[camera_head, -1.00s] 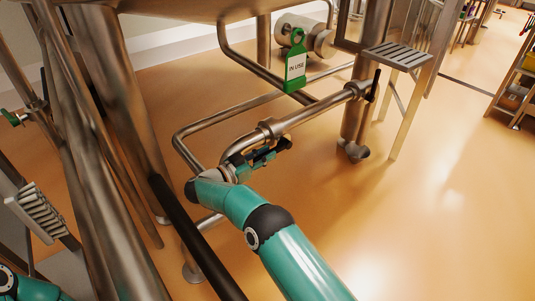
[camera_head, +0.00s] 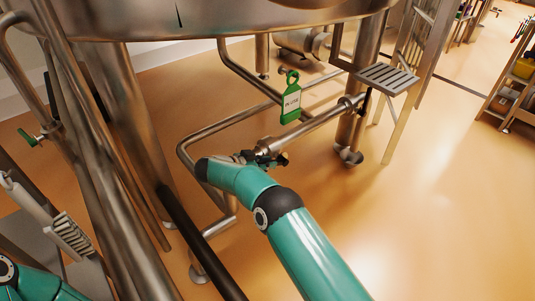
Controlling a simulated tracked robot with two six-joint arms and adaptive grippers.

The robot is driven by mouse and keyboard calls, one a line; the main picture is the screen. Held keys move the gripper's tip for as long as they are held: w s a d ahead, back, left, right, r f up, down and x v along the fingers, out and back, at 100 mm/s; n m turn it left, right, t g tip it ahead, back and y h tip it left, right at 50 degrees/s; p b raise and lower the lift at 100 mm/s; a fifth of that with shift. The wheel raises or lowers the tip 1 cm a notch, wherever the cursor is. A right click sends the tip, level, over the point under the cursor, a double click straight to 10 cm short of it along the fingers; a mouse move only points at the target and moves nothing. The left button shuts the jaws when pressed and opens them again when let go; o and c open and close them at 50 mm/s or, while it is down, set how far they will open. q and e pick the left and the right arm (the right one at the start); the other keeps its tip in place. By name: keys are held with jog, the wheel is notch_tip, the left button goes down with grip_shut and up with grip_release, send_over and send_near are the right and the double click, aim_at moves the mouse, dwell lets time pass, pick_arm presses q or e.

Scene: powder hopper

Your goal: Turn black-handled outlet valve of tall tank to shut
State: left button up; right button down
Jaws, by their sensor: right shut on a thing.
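A large steel tank (camera_head: 230,22) on legs fills the top of the view, with its rounded bottom edge showing. A steel outlet pipe (camera_head: 312,131) runs below it. My right gripper (camera_head: 268,159) is at the near end of this pipe, by a clamp fitting (camera_head: 267,146). It is shut on the black valve handle there, which is mostly hidden by the dark fingers and my wrist. How far the handle is turned cannot be told. Another black handle (camera_head: 365,101) stands at the pipe's far end, by the tank leg. My left gripper is out of view.
A green tag (camera_head: 291,98) hangs above the pipe. A green-handled valve (camera_head: 28,138) is at the left. Steel legs and a black pipe (camera_head: 200,240) stand close to my arm. A slatted step (camera_head: 387,77) is behind. The orange floor at right is clear.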

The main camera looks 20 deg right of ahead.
jog(key=r+p, duration=0.1)
jog(key=r+y+p, duration=0.1)
jog(key=p, duration=0.1)
jog(key=shift+w+d+y, duration=0.3)
jog(key=shift+w, duration=0.1)
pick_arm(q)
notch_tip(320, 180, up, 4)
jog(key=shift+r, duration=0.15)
pick_arm(e)
jog(key=shift+f, duration=0.1)
jog(key=c, duration=1.1)
grip_release()
jog(key=shift+f, duration=0.15)
jog(key=shift+c, duration=0.2)
jog(key=shift+o, duration=0.6)
jog(key=shift+s+f+g, duration=0.1)
jog(key=shift+s+g, duration=0.05)
jog(key=shift+g, duration=0.15)
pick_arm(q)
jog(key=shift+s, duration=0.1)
pick_arm(e)
jog(key=v, duration=1.2)
